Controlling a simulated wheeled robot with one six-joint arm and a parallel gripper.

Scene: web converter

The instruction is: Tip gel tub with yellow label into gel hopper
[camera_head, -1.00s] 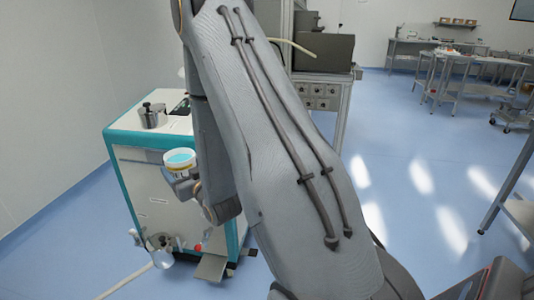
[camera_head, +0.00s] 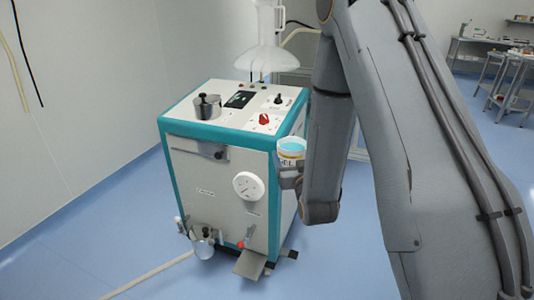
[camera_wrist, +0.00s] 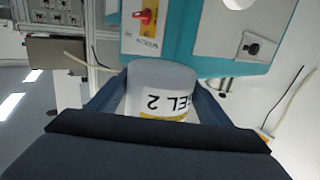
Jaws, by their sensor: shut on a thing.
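The gel tub (camera_head: 291,149) is a white cup with teal gel showing at its open top. In the wrist view the tub (camera_wrist: 160,88) shows "GEL 2" upside down and a yellow band on its label. My gripper (camera_head: 290,178) is shut on the tub and holds it roughly upright, beside the machine's right front edge in the picture. In the wrist view my gripper (camera_wrist: 158,100) has a finger on each side of it. A pale cone-shaped vessel (camera_head: 266,58) stands at the back of the machine top; I cannot tell whether it is the gel hopper.
The white and teal machine (camera_head: 205,185) carries a metal pot (camera_head: 207,107) and a red switch (camera_head: 264,119) on top. A small metal vessel (camera_head: 203,244) hangs low at its front. Blue floor (camera_head: 110,210) is clear at the left.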

